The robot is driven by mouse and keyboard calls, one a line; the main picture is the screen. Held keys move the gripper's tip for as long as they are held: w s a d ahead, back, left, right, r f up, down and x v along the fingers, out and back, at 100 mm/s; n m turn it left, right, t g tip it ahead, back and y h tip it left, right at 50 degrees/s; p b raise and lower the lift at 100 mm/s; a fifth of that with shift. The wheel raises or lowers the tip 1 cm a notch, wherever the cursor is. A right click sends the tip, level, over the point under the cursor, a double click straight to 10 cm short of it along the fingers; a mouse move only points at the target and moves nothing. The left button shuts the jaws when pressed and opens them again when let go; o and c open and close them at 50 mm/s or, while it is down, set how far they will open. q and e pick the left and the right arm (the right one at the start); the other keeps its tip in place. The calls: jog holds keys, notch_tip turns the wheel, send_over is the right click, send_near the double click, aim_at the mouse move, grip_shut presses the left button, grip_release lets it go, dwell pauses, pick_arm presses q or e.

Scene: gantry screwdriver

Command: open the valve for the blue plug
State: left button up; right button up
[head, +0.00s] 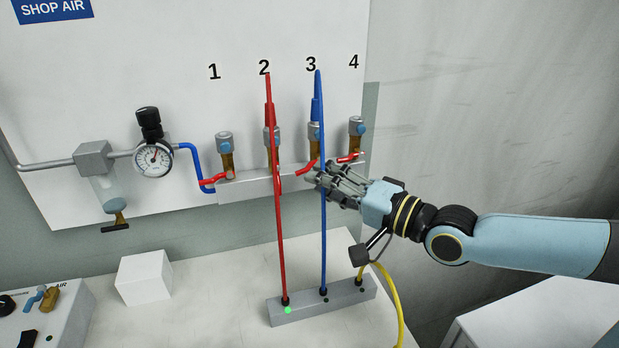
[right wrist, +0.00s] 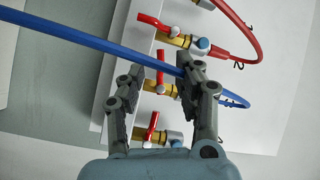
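The blue plug (head: 316,108) is at station 3, with its blue hose running down to a grey block; the hose also crosses the right wrist view (right wrist: 80,37). Valve 3 has a brass body and a red lever (head: 306,168), which angles down-left in the head view. In the right wrist view its lever (right wrist: 160,68) shows between my fingertips, sticking out across the brass body. My right gripper (head: 313,182) is open just below that lever, its fingers (right wrist: 160,72) apart. The blue hose passes close to the fingers; whether they touch is unclear. My left gripper is not in view.
Valve 4's red lever (head: 350,157) is close on the right, valve 1's (head: 213,180) on the left. The red hose (head: 278,235) hangs from station 2. The grey block (head: 340,302) stands on the bench below, with a yellow hose (head: 394,300) at its right.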

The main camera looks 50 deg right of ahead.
aim_at(310, 167)
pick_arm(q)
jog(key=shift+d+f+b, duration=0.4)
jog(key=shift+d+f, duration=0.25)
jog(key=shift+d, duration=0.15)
pick_arm(e)
jog(key=w, duration=0.4)
jog(key=shift+a, duration=0.2)
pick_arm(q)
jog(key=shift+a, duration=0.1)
pick_arm(e)
jog(key=shift+s, duration=0.1)
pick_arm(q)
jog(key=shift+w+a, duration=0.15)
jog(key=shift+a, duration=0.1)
pick_arm(e)
grip_shut()
